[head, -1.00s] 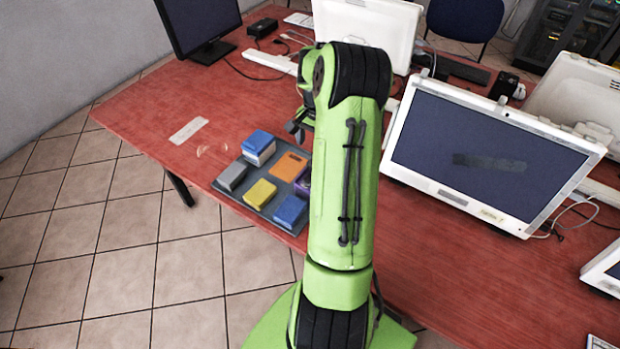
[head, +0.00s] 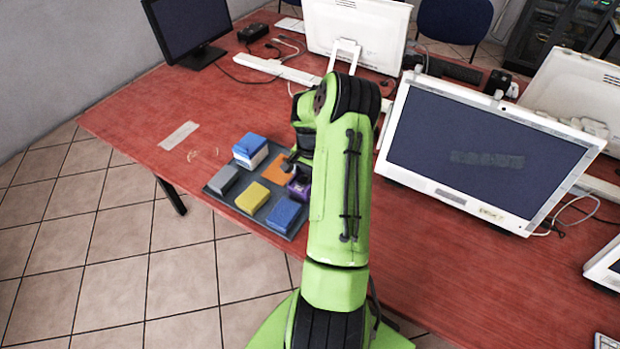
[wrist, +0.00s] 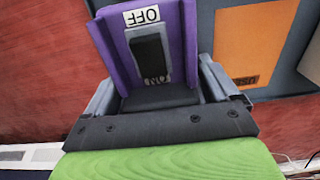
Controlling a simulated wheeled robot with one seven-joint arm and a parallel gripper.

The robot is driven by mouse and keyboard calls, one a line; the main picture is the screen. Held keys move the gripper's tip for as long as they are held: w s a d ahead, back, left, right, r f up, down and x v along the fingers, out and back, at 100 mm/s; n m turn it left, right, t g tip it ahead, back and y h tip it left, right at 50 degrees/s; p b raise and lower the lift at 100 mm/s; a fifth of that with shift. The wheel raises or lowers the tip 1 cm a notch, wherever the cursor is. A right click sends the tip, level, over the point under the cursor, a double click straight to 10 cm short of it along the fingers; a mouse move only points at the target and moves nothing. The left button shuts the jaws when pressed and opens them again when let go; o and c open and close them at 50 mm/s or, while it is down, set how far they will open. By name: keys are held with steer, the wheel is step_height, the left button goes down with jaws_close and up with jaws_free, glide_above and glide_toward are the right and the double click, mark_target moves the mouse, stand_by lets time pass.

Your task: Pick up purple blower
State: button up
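The purple blower (head: 299,187) is a small purple block at the right edge of the grey tray (head: 213,191), partly hidden by my arm in the head view. In the head view my gripper (head: 292,163) is mostly hidden behind my arm, with a dark finger showing beside the block.
Monitors (head: 480,150) and cables stand right and behind on the red table (head: 130,115).

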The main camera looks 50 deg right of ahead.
steer(key=c, duration=1)
steer(key=shift+r, duration=0.1)
step_height(320, 180, up, 10)
steer(key=shift+f+p, duration=0.1)
steer(key=shift+p, duration=1)
